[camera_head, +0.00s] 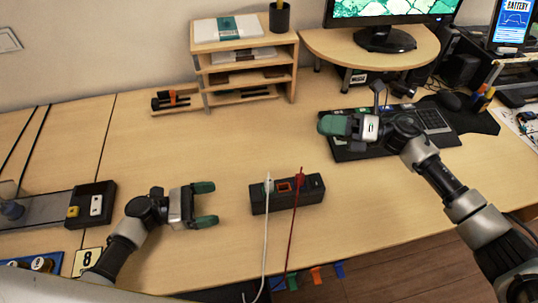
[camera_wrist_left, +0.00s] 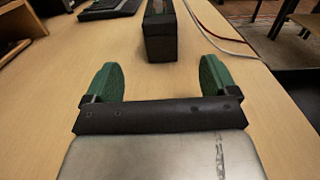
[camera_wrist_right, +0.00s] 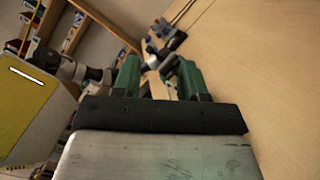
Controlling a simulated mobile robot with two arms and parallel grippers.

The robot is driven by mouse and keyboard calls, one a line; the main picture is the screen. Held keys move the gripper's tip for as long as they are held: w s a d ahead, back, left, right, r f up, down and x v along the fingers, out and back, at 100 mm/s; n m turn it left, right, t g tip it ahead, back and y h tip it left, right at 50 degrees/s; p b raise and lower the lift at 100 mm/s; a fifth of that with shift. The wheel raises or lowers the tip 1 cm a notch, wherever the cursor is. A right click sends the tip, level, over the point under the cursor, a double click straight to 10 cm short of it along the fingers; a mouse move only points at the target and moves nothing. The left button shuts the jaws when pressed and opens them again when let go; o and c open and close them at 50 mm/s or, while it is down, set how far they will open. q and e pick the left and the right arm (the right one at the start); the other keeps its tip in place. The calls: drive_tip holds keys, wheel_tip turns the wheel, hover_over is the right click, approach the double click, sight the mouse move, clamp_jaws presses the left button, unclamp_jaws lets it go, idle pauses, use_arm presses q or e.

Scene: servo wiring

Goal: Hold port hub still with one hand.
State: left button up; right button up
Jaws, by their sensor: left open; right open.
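The port hub (camera_head: 312,190) is a dark oblong block on the table, with a white cable (camera_head: 266,225) and a red cable (camera_head: 293,225) running from it over the front edge. In the left wrist view the hub (camera_wrist_left: 160,42) lies straight ahead, beyond and between the fingertips. My left gripper (camera_head: 217,204) is open and empty to the left of the hub, apart from it. Its green fingers (camera_wrist_left: 160,75) also show in the left wrist view. My right gripper (camera_head: 325,126) is open above the keyboard's left part, behind and to the right of the hub.
A keyboard (camera_head: 432,118) on a dark mat and a monitor stand (camera_head: 345,48) are at the back right. A wooden shelf (camera_head: 240,92) stands at the back. A black box with switches (camera_head: 107,190) is at the left. The table between the left gripper and shelf is clear.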

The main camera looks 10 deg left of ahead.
sight(251, 196)
drive_tip(key=s+a+f+n+h, duration=0.1)
drive_tip(key=s+a+n+h, duration=0.1)
drive_tip(key=a+n+h, duration=0.2)
drive_tip(key=s+a+f+n+h, duration=0.1)
drive_tip(key=s+a+n+h, duration=0.2)
drive_tip(key=n+h, duration=0.5)
drive_tip(key=s+a+f+n+h, duration=0.1)
drive_tip(key=a+n+h, duration=0.4)
drive_tip(key=n, duration=0.7)
drive_tip(key=shift+s+a+h, duration=0.2)
drive_tip(key=shift+s+h, duration=0.5)
drive_tip(key=shift+s, duration=0.15)
use_arm(q)
drive_tip(key=shift+d, duration=0.2)
use_arm(e)
drive_tip(key=shift+n, duration=0.3)
use_arm(q)
drive_tip(key=x, duration=1)
drive_tip(key=shift+w+d, duration=0.1)
drive_tip(key=shift+d, duration=0.1)
use_arm(e)
drive_tip(key=shift+w, duration=0.1)
